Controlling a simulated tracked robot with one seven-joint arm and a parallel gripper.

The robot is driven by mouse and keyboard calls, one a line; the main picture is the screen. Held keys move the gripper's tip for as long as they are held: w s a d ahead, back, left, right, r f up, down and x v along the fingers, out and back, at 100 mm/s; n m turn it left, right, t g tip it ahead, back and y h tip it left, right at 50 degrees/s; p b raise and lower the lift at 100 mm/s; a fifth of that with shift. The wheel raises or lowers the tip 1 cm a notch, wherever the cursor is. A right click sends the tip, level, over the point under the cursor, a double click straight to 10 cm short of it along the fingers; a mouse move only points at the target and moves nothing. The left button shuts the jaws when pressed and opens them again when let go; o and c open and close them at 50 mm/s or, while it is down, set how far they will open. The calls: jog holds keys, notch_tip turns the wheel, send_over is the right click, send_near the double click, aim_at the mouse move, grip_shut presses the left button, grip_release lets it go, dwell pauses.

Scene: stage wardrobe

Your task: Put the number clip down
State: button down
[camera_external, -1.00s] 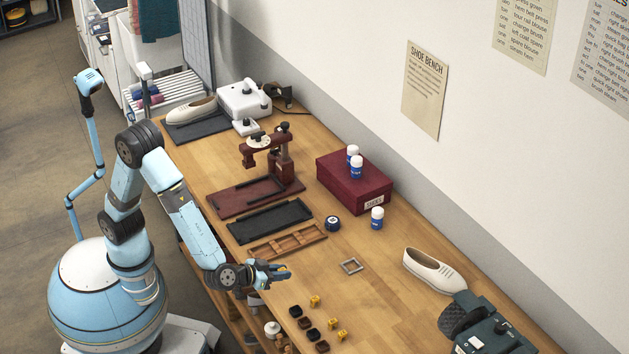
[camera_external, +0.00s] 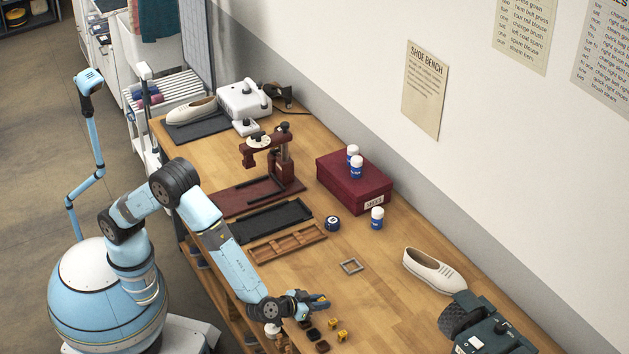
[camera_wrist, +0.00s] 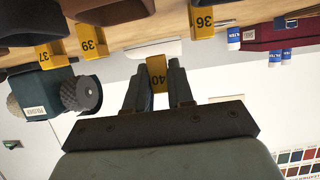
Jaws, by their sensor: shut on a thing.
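My gripper (camera_external: 320,301) is over the near part of the bench. In the wrist view my gripper (camera_wrist: 157,85) is shut on a yellow number clip (camera_wrist: 157,73) marked 40, held between the fingertips. In the external view the held clip cannot be made out. Other yellow clips stand on the bench in the wrist view: clip 36 (camera_wrist: 202,20), clip 39 (camera_wrist: 92,40) and clip 37 (camera_wrist: 48,56). Two yellow clips (camera_external: 333,322) show in the external view, close to my gripper; any others there are hidden.
Small dark blocks (camera_external: 313,334) sit beside the clips. A wooden compartment tray (camera_external: 290,243), a black tray (camera_external: 268,222) and a grey square frame (camera_external: 351,266) lie farther back. A white shoe (camera_external: 430,268) and a dark machine (camera_external: 487,330) are to the right. Bare bench (camera_external: 390,310) lies between.

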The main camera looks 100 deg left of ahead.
aim_at(322, 317)
jog(key=f, duration=0.1)
jog(key=w+f, duration=0.1)
jog(key=f, duration=0.1)
jog(key=shift+f, duration=0.2)
jog(key=shift+d+f, duration=0.1)
jog(key=shift+f, duration=0.15)
jog(key=shift+f, duration=0.2)
jog(key=c, duration=1)
grip_release()
